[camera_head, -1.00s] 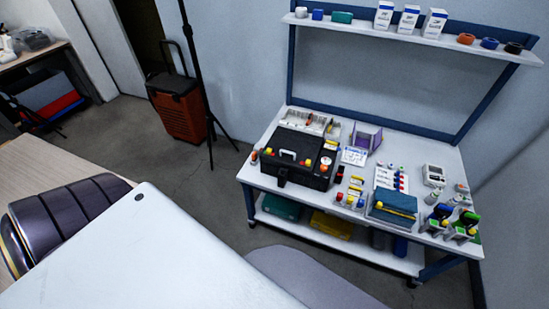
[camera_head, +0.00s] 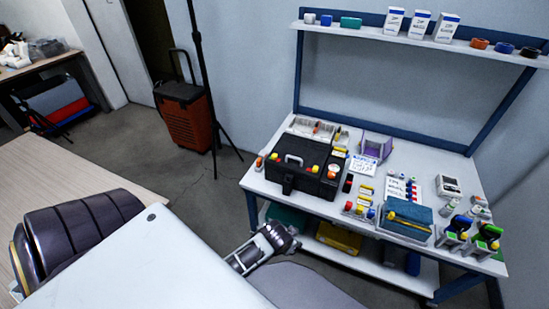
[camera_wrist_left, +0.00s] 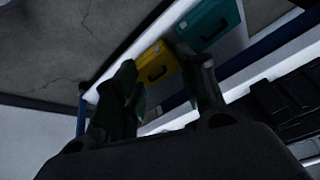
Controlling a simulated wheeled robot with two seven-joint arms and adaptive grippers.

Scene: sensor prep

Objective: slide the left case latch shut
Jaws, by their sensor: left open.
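The black case (camera_head: 300,178) stands on the left part of the workbench, with a light handle (camera_head: 293,160) and small yellow and orange pieces on top. A dark protrusion (camera_head: 287,187) shows on its front at the left; whether it is the left latch, and its position, is too small to tell. My left gripper (camera_head: 290,243) is low in front of the bench, below and apart from the case. In the left wrist view its two dark fingers (camera_wrist_left: 165,68) are spread and empty. That view shows part of a black case (camera_wrist_left: 290,100) at the right edge. My right gripper is not seen.
A yellow box (camera_head: 338,238) lies on the bench's lower shelf; a teal box (camera_wrist_left: 207,22) shows beside it in the left wrist view. A tripod and orange-black trolley (camera_head: 185,115) stand left.

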